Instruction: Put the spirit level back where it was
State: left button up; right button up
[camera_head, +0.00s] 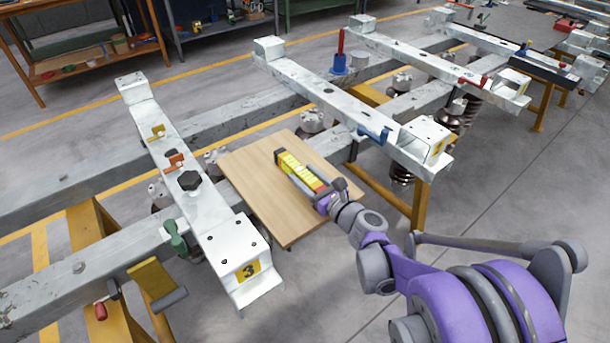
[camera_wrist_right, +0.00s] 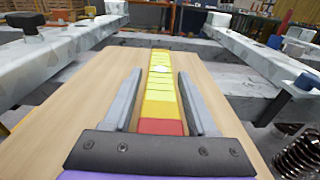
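The spirit level (camera_head: 303,174) is a yellow bar with a red part near my gripper and a dark far end. It appears to lie on a light wooden board (camera_head: 262,198). It also shows in the right wrist view (camera_wrist_right: 162,90), pointing away from me. My right gripper (camera_head: 326,201) is at the level's near end. Its two grey fingers (camera_wrist_right: 160,100) stand on either side of the level, with narrow gaps visible, so it looks open around it. The head view hides the fingers' contact. My left gripper is not in view.
The board bridges grey beams between a white crossbeam marked 3 (camera_head: 248,262) at left and another white crossbeam (camera_head: 345,112) at right. A blue holder with a red-handled tool (camera_head: 340,62), a black knob (camera_head: 190,180) and clamps stand on the beams. Bare board surrounds the level.

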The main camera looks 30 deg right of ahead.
jog(key=shift+o, duration=0.6)
jog(key=shift+r, duration=0.25)
jog(key=shift+r+p, duration=0.6)
jog(key=shift+p, duration=0.05)
jog(key=s, duration=0.7)
jog(key=s+d+p, duration=0.1)
jog(key=s, duration=0.3)
jog(key=shift+s, duration=0.5)
